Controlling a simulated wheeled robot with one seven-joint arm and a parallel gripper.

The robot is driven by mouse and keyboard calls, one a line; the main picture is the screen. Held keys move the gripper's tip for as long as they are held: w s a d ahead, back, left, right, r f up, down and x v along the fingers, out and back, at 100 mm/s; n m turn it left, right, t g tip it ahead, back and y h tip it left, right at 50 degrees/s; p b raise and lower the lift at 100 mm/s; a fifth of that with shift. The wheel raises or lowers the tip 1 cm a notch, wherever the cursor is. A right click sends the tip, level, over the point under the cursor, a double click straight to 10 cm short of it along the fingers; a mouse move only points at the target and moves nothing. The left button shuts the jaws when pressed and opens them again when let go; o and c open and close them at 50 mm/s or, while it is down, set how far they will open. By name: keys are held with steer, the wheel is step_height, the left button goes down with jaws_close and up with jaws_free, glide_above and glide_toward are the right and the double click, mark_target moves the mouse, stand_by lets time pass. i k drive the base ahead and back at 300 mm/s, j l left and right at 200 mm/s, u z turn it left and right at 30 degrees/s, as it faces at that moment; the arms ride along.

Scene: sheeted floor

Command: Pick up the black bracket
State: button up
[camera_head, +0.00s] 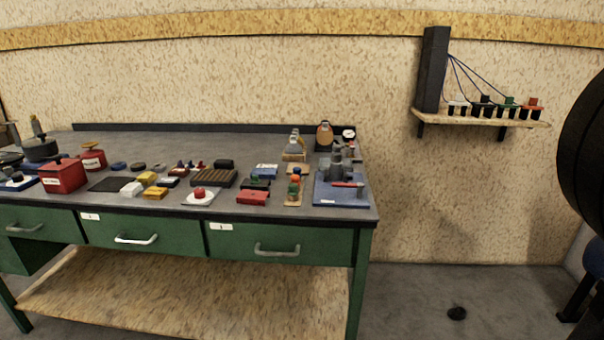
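Several dark items also lie on the bench, too small to name surely. My gripper is not in view. A large dark rounded shape at the right edge may be part of my arm.
A workbench (230,213) with green drawers and a crowded top stands against the wall at left. A wall shelf (480,118) holds a black post and several small coloured items. Dark legs (573,302) stand at the right edge. The floor between is mostly clear.

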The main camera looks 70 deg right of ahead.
mark_target(247, 184)
steer(key=z, duration=1.15)
